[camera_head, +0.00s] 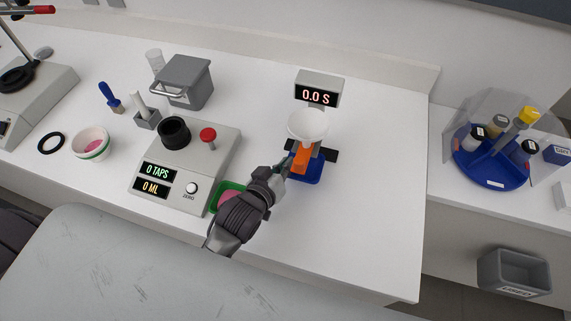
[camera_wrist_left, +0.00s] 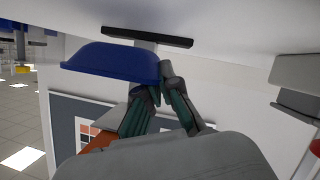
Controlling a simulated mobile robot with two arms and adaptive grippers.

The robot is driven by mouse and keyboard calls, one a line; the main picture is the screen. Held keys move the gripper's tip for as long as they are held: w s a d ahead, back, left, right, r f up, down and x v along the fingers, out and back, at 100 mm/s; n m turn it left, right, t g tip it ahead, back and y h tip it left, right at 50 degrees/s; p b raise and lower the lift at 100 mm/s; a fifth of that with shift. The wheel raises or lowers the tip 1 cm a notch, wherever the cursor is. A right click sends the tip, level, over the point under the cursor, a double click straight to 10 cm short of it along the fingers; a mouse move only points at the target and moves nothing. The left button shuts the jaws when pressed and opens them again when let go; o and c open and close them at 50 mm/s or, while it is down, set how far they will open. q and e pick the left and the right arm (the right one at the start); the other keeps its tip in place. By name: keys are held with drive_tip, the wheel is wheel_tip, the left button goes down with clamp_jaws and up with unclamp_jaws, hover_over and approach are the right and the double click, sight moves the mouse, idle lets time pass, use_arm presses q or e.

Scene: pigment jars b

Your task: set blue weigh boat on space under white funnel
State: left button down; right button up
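The blue weigh boat (camera_head: 314,178) is under the white funnel (camera_head: 308,124), which sits on a stand with an orange part (camera_head: 301,158). In the left wrist view the picture is turned over, and the blue weigh boat (camera_wrist_left: 110,62) is close to a black strip (camera_wrist_left: 150,37) on the white bench. My left gripper (camera_head: 284,172) reaches the boat's left side. In the wrist view its two fingers (camera_wrist_left: 160,86) close about the boat's rim. I cannot tell whether the boat's base touches the bench. My right gripper is not in view.
The funnel stand's display (camera_head: 316,96) reads 0.0 S. A green dish (camera_head: 222,190) with pink content is partly hidden by my left arm. The tap device (camera_head: 205,160) with a red knob (camera_head: 208,135) stands left. The bench (camera_head: 385,190) is clear right of the funnel.

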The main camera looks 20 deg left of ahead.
use_arm(q)
drive_tip(key=shift+f, duration=0.55)
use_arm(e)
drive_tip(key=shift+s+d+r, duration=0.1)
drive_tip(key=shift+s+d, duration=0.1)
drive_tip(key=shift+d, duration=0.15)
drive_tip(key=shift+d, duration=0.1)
